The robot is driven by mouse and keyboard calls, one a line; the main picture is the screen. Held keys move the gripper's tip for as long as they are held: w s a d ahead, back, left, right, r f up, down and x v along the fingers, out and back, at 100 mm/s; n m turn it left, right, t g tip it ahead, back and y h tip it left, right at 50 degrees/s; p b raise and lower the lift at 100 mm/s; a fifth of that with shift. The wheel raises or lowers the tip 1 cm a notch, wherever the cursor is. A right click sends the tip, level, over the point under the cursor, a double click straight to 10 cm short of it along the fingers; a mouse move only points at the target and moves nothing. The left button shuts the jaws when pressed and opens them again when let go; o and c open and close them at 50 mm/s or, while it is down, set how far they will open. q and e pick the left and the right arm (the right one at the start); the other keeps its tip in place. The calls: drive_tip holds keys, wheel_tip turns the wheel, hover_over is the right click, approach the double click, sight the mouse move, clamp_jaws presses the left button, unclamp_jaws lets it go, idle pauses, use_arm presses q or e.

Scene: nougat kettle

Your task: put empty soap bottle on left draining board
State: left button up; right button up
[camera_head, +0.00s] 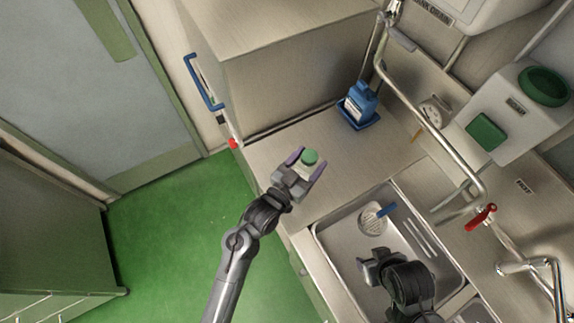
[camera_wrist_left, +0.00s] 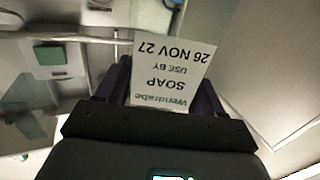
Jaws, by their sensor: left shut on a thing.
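My left gripper (camera_head: 306,164) is shut on a soap bottle with a green cap (camera_head: 310,157). Its white label (camera_wrist_left: 168,72), reading "SOAP", shows upside down between the fingers in the left wrist view. In the head view the gripper and bottle appear over the steel draining board (camera_head: 345,155) left of the sink, near its front edge. I cannot tell the gap below the bottle, or whether it is empty. My right gripper (camera_head: 374,264) appears over the sink's near side; its jaw opening is unclear.
A blue bottle (camera_head: 361,101) stands in a blue tray (camera_head: 372,122) at the back of the board. The sink (camera_head: 405,205) holds a round strainer (camera_head: 374,219) with a blue handle. A pipe and red-handled tap (camera_head: 482,217) rise behind. A large steel cabinet (camera_head: 290,80) bounds the board's left.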

use_arm(q)
drive_tip(key=w+a+f+b, duration=0.4)
drive_tip(key=a+f+b, duration=0.4)
drive_tip(key=f+b, duration=0.1)
drive_tip(key=shift+w+f+b, duration=0.2)
drive_tip(key=shift+b, duration=0.1)
drive_tip(key=shift+f, duration=0.2)
drive_tip(key=o, duration=1)
drive_tip(key=shift+r, duration=0.2)
